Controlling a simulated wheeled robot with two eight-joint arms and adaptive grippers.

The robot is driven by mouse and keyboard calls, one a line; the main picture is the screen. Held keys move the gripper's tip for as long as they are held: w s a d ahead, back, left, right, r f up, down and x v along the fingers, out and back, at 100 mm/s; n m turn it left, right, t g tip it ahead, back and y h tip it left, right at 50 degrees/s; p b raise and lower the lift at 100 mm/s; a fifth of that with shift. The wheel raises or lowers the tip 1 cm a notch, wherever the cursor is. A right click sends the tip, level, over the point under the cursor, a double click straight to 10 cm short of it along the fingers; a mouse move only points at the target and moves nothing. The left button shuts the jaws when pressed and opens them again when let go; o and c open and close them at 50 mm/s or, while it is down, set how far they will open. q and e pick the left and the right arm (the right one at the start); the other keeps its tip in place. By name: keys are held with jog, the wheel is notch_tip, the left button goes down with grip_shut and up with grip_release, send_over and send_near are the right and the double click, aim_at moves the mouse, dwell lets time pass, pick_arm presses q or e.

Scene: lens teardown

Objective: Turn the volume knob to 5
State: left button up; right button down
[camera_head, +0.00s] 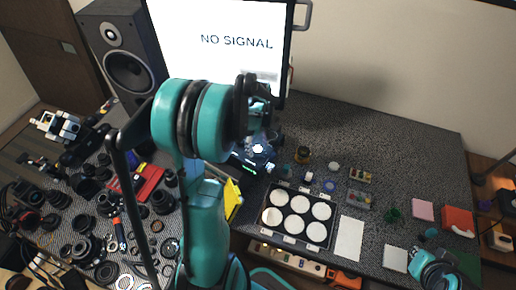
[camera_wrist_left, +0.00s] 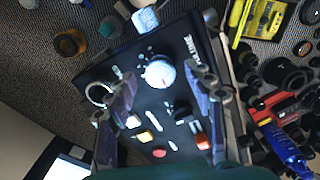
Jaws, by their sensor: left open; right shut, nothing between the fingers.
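The round white volume knob (camera_wrist_left: 159,73) sits on a dark panel (camera_wrist_left: 150,110) in the left wrist view, with small marks around it and white lettering beside it. The number it points to is too small to read. My left gripper (camera_wrist_left: 153,92) is open, its fingers on either side of the knob in the picture; whether they touch it I cannot tell. In the head view the knob (camera_head: 258,148) shows as a bright spot below my left arm's wrist, which hides much of the panel. My right gripper (camera_head: 437,272) is shut and empty at the lower right, far from the panel.
A monitor (camera_head: 225,45) and a speaker (camera_head: 125,60) stand behind. A tray with white discs (camera_head: 298,243) lies to the right; many lens parts crowd the left.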

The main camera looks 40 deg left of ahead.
pick_arm(q)
jog(key=shift+f, duration=0.7)
jog(key=c, duration=1.2)
jog(key=shift+o, duration=0.2)
